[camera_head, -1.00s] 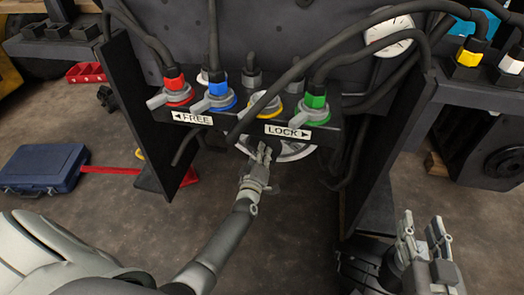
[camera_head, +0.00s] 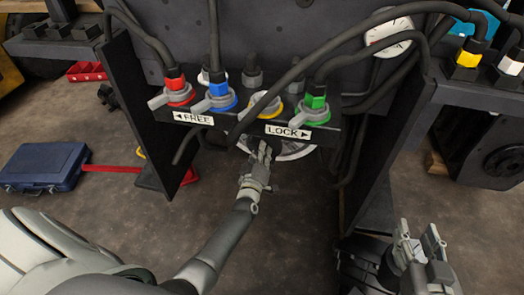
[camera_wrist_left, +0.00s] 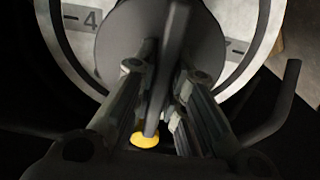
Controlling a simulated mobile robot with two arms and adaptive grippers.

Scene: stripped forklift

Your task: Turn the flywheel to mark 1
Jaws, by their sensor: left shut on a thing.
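The flywheel (camera_head: 292,150) is a pale metal wheel under the connector panel, mostly hidden in the head view. In the left wrist view its pale ring (camera_wrist_left: 235,18) surrounds a grey hub (camera_wrist_left: 115,45), and a "4" mark (camera_wrist_left: 92,17) shows at upper left. My left gripper (camera_head: 264,150) is at the wheel's front. In the left wrist view its fingers (camera_wrist_left: 160,90) are on both sides of a dark handle bar (camera_wrist_left: 172,60), shut on it. A yellow round end (camera_wrist_left: 145,139) shows between the fingers. Mark 1 is not visible. My right gripper (camera_head: 418,236) is open and empty at lower right.
The panel above has red (camera_head: 174,84), blue (camera_head: 218,93) and green (camera_head: 315,99) connectors, plus FREE (camera_head: 193,118) and LOCK (camera_head: 287,132) labels. Black cables hang near the wheel. Dark side plates (camera_head: 160,130) flank the space. A blue case (camera_head: 43,166) lies on the floor.

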